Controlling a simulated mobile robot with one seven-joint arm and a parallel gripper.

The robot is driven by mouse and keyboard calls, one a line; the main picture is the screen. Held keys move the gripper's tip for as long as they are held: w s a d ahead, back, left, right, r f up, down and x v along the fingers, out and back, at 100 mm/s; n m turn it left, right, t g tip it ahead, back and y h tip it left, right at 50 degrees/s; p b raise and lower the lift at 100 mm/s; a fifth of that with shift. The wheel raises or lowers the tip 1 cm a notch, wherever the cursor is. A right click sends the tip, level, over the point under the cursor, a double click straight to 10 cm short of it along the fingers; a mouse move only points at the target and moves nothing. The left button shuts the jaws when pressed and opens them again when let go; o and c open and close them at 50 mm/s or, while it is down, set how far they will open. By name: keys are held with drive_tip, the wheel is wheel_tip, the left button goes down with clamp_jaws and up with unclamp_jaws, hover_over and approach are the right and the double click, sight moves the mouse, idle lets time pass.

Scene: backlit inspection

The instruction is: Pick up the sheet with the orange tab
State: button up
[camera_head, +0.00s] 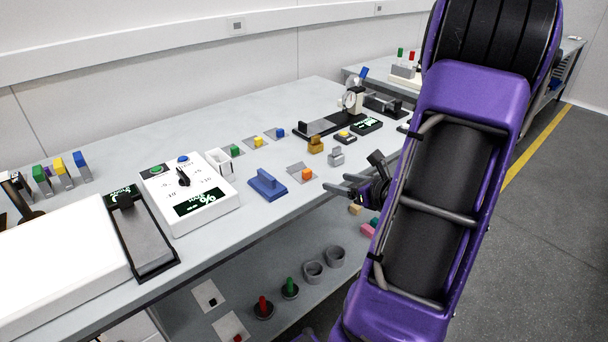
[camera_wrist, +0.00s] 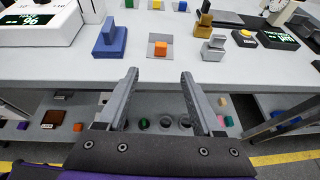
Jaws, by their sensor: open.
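The sheet with the orange tab is a small grey square (camera_head: 294,168) lying flat on the light grey bench, with an orange block-like tab (camera_head: 307,174) standing on it. In the wrist view the sheet (camera_wrist: 152,40) lies beyond my fingertips, and its orange tab (camera_wrist: 160,49) is nearly centred between them. My gripper (camera_head: 328,184) is open and empty near the bench's front edge, to the right of the sheet and apart from it. In the wrist view both fingers of my gripper (camera_wrist: 160,73) point toward the tab.
A blue handled block (camera_head: 267,186) stands left of the sheet. A small grey block (camera_head: 336,158) and a brass block (camera_head: 316,145) stand behind it to the right. Green (camera_head: 235,150), yellow (camera_head: 258,141) and blue (camera_head: 280,132) tabs lie farther back. A lower shelf holds several items.

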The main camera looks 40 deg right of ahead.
approach(309, 173)
drive_tip(key=x, duration=0.4)
drive_tip(key=shift+s+f+b, duration=0.1)
drive_tip(key=shift+b, duration=0.3)
drive_tip(key=shift+x, duration=2.9)
drive_tip(key=shift+r, duration=0.2)
clamp_jaws()
